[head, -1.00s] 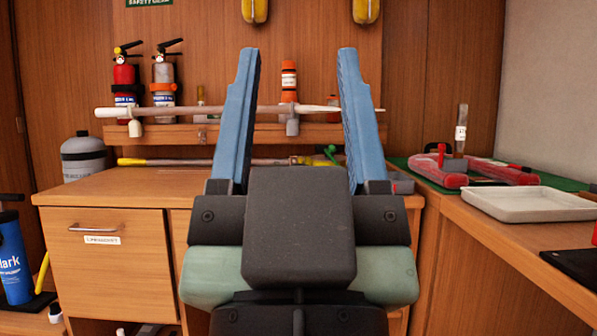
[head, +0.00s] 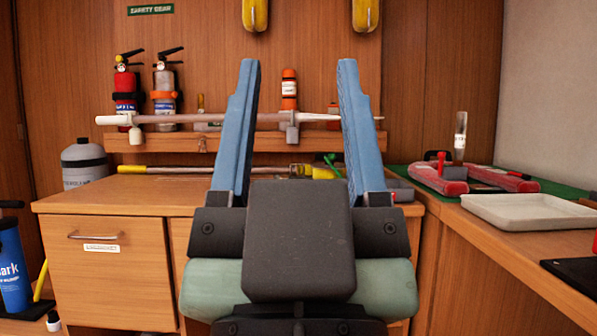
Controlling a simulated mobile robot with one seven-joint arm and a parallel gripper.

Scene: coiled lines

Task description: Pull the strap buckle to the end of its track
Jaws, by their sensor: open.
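A long pale rod (head: 225,118) runs level across the back wall, in front of a wooden ledge, with a whitish left end. A small grey block (head: 292,118) sits on the rod right of its middle, and a pale one (head: 136,133) hangs near its left end. I cannot tell for sure which piece is the strap buckle. My gripper (head: 298,64) points away from me with its two blue fingers wide apart and nothing between them. The grey block appears between the fingers but farther off. The right finger hides part of the rod.
A wooden cabinet (head: 105,262) stands ahead, with a yellow-handled pole (head: 200,169) lying on its top. Two fire extinguishers (head: 126,90) and an orange bottle (head: 289,90) stand on the ledge. A white tray (head: 530,212) and red tools lie on the right counter.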

